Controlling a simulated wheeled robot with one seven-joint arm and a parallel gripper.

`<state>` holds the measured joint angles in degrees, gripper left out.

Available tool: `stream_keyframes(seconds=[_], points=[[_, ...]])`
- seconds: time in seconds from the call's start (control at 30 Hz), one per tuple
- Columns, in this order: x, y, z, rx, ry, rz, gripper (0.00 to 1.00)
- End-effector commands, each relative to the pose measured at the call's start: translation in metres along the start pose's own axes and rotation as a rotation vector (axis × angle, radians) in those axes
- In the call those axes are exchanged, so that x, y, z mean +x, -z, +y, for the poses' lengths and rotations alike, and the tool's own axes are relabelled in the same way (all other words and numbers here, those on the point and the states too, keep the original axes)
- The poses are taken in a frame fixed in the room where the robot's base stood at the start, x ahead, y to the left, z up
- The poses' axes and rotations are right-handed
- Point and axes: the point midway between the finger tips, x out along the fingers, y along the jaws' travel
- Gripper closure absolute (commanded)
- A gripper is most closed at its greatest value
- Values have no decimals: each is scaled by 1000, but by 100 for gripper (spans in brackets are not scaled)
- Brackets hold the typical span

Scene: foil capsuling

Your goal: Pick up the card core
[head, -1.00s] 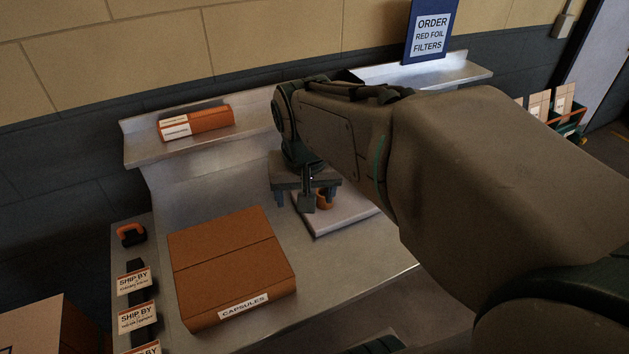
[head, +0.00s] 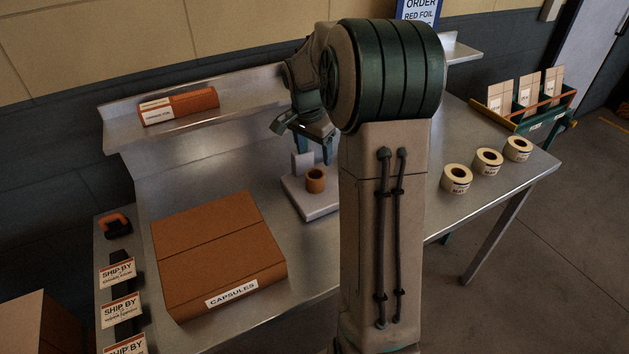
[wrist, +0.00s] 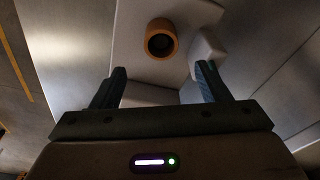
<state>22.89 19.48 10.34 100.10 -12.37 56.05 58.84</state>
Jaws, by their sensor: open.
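The card core (head: 316,181), a short orange-brown tube, stands upright on a pale square-cornered platform (head: 313,208) on the bench, beside a small whitish block (head: 302,160). In the wrist view the core (wrist: 161,40) shows from above with its dark bore. My gripper (wrist: 162,70) is open and empty, its two fingers apart, with the core showing beyond the fingertips. In the head view my gripper (head: 315,148) is above and behind the core, not touching it. My arm hides the platform's right part.
A capsules carton (head: 218,255) lies at front left. Three tape-like rolls (head: 457,178) stand on the right of the metal bench. A green rack of cards (head: 525,105) is at far right. A shelf with an orange box (head: 180,106) runs behind.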

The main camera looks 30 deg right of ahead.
Motion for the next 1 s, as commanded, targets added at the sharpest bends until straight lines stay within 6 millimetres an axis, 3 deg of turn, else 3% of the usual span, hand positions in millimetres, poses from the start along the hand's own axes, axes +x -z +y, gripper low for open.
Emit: stream_keyframes(seconds=[0.13, 0.43, 0.7, 1.0], points=[[29, 0, 1, 1, -3, -4, 31], [53, -2, 0, -1, -1, -2, 31], [91, -5, -1, -1, -2, -2, 31], [98, -5, -2, -1, 1, 0, 31]])
